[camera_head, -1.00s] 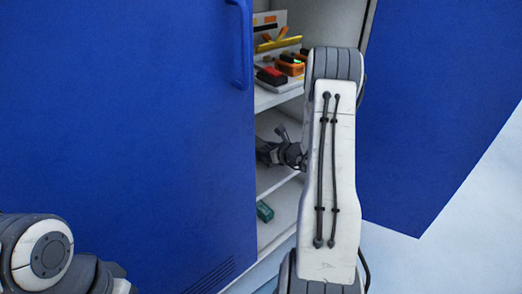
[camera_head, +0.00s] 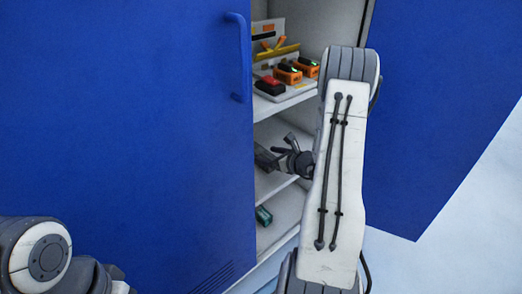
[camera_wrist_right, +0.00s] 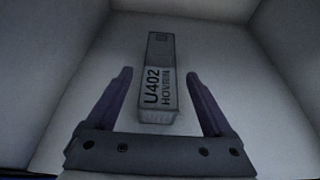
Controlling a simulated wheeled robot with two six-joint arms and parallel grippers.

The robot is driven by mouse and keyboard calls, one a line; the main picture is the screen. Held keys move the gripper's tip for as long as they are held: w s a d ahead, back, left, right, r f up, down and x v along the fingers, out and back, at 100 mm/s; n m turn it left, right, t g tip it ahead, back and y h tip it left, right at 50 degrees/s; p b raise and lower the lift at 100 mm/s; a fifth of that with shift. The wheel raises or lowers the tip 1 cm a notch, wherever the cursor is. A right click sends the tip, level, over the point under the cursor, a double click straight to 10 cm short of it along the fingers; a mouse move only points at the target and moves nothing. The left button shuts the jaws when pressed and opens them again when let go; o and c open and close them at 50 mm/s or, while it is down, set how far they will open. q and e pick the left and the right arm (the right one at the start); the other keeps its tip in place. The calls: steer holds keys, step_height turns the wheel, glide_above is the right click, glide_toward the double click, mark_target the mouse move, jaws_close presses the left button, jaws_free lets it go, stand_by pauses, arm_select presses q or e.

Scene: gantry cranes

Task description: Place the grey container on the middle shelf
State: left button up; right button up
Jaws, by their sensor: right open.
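The grey container (camera_wrist_right: 160,80), a long box lettered "U402 HOVRUN", rests on a light shelf surface in the right wrist view. My right gripper (camera_wrist_right: 158,92) is open, with one finger on either side of the container's near end and a gap on each side. In the head view the right gripper (camera_head: 268,158) reaches into the middle shelf (camera_head: 270,183) of the cabinet. I cannot make out the container there; the cabinet door hides part of that shelf. My left arm shows at the lower left, but its gripper is out of view.
A blue cabinet door (camera_head: 130,130) covers the left, and another blue door (camera_head: 430,110) stands open at right. The upper shelf holds orange devices (camera_head: 288,74), a red item (camera_head: 270,84) and a yellow tool (camera_head: 277,51). A green item (camera_head: 263,216) lies on the lower shelf.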

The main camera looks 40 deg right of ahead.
steer(key=p+v, duration=0.2)
steer(key=v, duration=0.4)
steer(key=shift+s+r, duration=0.3)
steer(key=shift+s, duration=0.35)
